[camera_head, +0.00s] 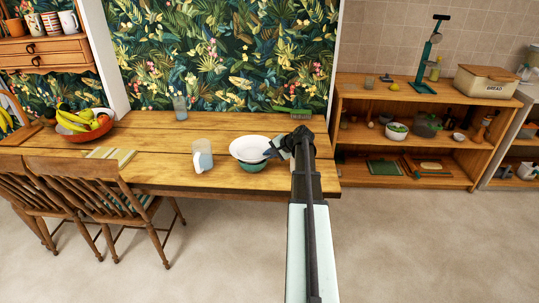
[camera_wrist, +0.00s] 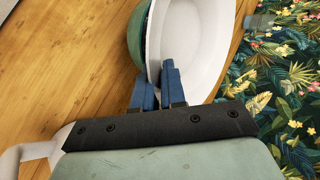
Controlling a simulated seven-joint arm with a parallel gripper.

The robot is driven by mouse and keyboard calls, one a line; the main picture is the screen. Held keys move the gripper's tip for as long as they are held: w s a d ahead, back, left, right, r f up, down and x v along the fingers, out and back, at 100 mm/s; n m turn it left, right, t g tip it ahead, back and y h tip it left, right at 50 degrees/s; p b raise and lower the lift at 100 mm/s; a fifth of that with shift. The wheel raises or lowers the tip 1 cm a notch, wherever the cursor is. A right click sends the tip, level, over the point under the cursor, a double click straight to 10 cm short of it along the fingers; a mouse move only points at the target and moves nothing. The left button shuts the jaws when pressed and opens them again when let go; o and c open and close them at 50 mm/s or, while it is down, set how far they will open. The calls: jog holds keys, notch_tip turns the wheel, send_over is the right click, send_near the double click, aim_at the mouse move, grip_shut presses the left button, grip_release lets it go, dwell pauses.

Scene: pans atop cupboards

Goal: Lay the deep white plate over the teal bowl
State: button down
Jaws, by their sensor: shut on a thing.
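The deep white plate (camera_head: 250,147) is over the teal bowl (camera_head: 249,171) on the wooden table in the head view. In the wrist view the white plate (camera_wrist: 190,40) shows its hollow side, with the teal bowl (camera_wrist: 137,35) just behind its rim. Most of the bowl is hidden under the plate. I cannot tell whether the plate rests fully on the bowl.
A white-and-clear cup or jug (camera_head: 202,158) stands close left of the bowl. A glass (camera_head: 180,106) stands near the back wall. The table (camera_head: 160,178) is clear around the bowl's front. Chairs stand at the front left.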

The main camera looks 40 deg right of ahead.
jog(key=shift+f, duration=0.55)
jog(key=c, duration=1.2)
grip_release()
jog(key=shift+a+f, duration=0.1)
jog(key=shift+r, duration=0.55)
jog(key=v, duration=1.2)
jog(key=shift+r, duration=0.1)
